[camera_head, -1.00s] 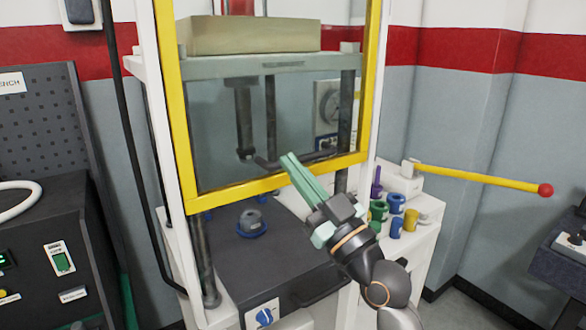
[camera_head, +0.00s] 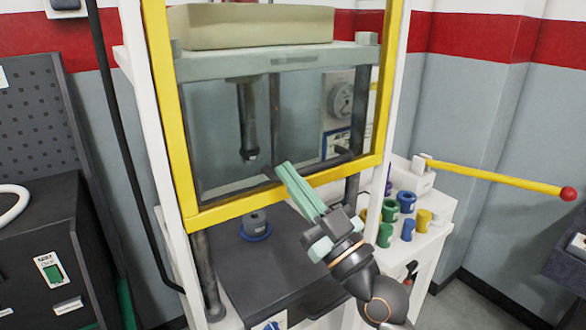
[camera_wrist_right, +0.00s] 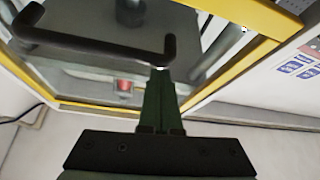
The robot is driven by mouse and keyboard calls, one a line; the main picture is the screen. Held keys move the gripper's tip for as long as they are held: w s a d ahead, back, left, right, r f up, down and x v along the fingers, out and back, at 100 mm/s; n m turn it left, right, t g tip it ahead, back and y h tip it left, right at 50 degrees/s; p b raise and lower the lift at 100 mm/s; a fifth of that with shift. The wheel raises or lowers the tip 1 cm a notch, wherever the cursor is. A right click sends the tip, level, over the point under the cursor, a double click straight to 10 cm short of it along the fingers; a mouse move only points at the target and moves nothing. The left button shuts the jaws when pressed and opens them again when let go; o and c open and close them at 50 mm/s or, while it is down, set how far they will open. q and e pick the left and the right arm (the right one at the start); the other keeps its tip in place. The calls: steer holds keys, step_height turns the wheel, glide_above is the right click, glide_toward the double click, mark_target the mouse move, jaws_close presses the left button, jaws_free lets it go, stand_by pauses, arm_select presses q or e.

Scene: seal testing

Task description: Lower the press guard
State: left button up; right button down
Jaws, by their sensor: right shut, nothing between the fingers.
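The press guard (camera_head: 172,120) is a clear panel in a yellow frame on the front of the white press. Its lower yellow bar hangs above the dark press bed. A dark bar handle (camera_wrist_right: 95,47) shows in the right wrist view; in the head view it is partly hidden by my fingers. My right gripper (camera_head: 283,168) is shut and empty, its green fingers pointing up-left in front of the guard's lower bar. In the right wrist view the fingertips (camera_wrist_right: 158,70) are close to the handle's right end; I cannot tell whether they touch. My left gripper is not in view.
A grey seal piece on a blue ring (camera_head: 256,226) sits on the press bed (camera_head: 270,265). Several coloured rings and cylinders (camera_head: 406,202) stand on the white side shelf. A yellow lever with a red knob (camera_head: 568,193) sticks out right. A dark control box (camera_head: 50,240) stands left.

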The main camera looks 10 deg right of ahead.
steer(key=shift+s, duration=0.1)
arm_select(q)
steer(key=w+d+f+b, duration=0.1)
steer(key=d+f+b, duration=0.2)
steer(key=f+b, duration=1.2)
steer(key=b, duration=0.3)
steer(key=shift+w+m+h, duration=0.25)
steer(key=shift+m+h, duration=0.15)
arm_select(e)
step_height(320, 180, down, 25)
steer(key=shift+r, duration=0.15)
